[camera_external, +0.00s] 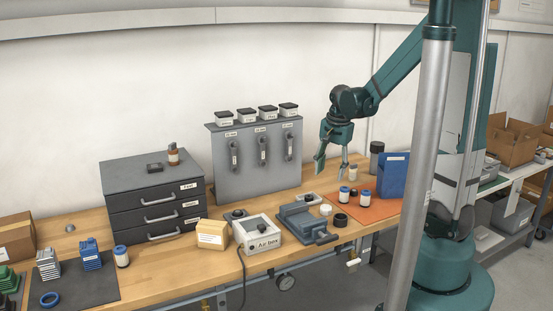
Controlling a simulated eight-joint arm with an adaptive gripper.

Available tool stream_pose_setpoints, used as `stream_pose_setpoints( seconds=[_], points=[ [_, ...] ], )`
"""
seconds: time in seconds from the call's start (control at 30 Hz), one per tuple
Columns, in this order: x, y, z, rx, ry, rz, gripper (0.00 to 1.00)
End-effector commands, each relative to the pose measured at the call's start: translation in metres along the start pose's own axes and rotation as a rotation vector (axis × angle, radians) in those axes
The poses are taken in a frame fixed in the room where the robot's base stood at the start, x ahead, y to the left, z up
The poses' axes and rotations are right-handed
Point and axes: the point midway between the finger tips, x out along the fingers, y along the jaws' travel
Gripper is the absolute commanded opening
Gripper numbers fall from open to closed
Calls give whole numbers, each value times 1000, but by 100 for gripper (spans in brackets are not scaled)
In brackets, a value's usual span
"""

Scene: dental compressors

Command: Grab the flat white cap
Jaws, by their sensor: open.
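A small round white piece (326,210), which looks like the flat white cap, sits on the wooden bench at the left edge of the orange mat. It is small in the view, so its exact shape is hard to tell. My gripper (331,174) hangs above the back of the bench, fingers pointing down and spread apart. It is open, with nothing visible between the fingers. In the picture it is above the white piece and apart from it.
A black ring (341,220) and a grey clamp-like device (305,222) are close to the white piece. A grey panel (258,165) stands behind, left of my gripper.

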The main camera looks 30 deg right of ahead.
Motion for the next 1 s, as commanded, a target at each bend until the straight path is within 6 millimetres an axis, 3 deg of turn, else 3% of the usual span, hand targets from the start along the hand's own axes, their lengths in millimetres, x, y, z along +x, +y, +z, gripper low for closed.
stream_pose_setpoints(
  seconds=[0.5,0.7,1.0],
  points=[
    [84,-10,-12,281,-47,115,46],
    [99,-10,-13,334,-53,137,46],
    [101,-10,-13,343,-54,142,46]
  ],
)
